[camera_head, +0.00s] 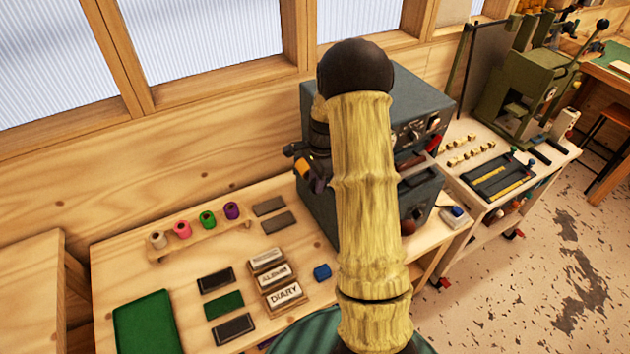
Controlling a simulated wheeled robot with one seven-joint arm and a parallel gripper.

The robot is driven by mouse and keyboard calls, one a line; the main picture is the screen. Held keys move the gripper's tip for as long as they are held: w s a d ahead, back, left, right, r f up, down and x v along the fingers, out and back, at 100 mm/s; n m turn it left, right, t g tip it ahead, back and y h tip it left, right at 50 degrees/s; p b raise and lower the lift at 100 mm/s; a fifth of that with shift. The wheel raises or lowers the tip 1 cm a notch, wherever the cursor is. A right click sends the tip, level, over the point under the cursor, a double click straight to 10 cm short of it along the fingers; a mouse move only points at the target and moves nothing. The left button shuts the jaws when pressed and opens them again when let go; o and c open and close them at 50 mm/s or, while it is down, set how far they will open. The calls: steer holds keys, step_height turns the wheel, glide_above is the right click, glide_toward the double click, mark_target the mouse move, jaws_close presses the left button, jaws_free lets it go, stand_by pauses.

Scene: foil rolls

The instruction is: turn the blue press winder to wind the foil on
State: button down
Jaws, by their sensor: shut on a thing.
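The blue-grey press (318,212) stands on the wooden bench behind my raised arm, which hides much of its middle. Knobs, levers and a red-tipped part show on its right-hand face. My gripper (304,166), dark with orange parts, is at the press's upper left side, partly behind my arm. It is shut on a small part there, which looks like the winder; that part is too small and covered to make out well. The foil on the press is hidden. Several foil rolls (207,218), white, pink, green and purple, stand on a wooden rack at the left.
An olive-green press (525,85) stands on the bench at the right. The wooden wall is close behind; open floor shows at lower right.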

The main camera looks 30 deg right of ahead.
steer(key=shift+d+y, duration=0.15)
steer(key=shift+y, duration=0.65)
steer(key=shift+d+y, duration=0.15)
steer(key=shift+y, duration=0.65)
steer(key=c, duration=1.2)
jaws_free()
steer(key=shift+c, duration=0.2)
steer(key=shift+r, duration=0.1)
step_height(320, 180, up, 10)
steer(key=b, duration=0.3)
